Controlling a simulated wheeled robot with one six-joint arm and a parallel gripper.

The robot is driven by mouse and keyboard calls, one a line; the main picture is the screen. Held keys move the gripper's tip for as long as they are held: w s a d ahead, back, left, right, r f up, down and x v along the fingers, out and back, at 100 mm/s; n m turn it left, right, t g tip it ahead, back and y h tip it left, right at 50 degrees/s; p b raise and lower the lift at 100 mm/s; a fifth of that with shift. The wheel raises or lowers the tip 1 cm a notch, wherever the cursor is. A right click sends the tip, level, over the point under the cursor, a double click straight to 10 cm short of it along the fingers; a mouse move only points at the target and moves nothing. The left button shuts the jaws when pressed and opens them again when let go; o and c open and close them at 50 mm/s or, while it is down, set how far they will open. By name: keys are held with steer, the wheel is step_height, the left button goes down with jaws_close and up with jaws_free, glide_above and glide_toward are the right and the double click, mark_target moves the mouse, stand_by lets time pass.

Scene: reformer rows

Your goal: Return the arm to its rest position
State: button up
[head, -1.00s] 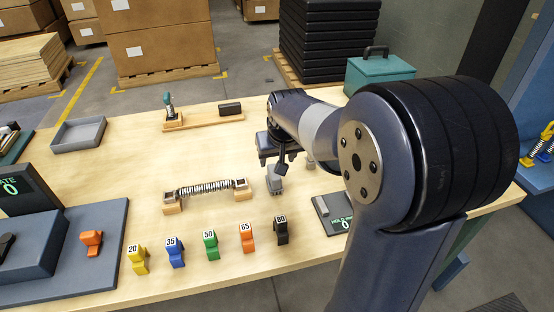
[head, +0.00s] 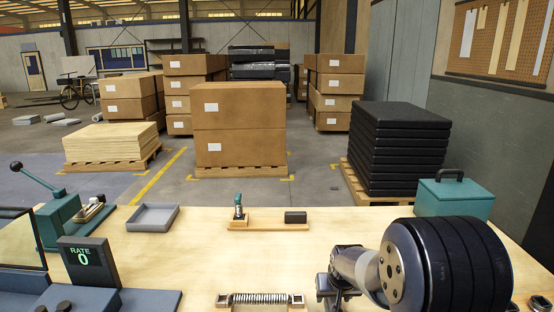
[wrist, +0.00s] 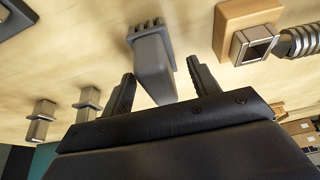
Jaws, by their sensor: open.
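My arm (head: 440,265) reaches over the light wood bench from the right in the head view. My gripper (head: 335,290) shows small beside the bench's spring, and its fingertips are hard to make out there. In the wrist view my gripper (wrist: 160,80) is open, with two dark fingers apart. A grey block with a toothed end (wrist: 154,55) shows between and beyond the fingers. It is not gripped; I cannot tell whether a finger touches it.
A coil spring (head: 260,299) lies on wooden holders at the front. A grey tray (head: 152,218), a wooden board (head: 270,225), a teal box (head: 455,197) and a rate display (head: 85,260) stand on the bench. Two grey pegs (wrist: 42,118) (wrist: 88,100) show in the wrist view.

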steer(key=shift+w+f, duration=0.25)
steer(key=shift+f, duration=0.45)
steer(key=shift+r, duration=0.85)
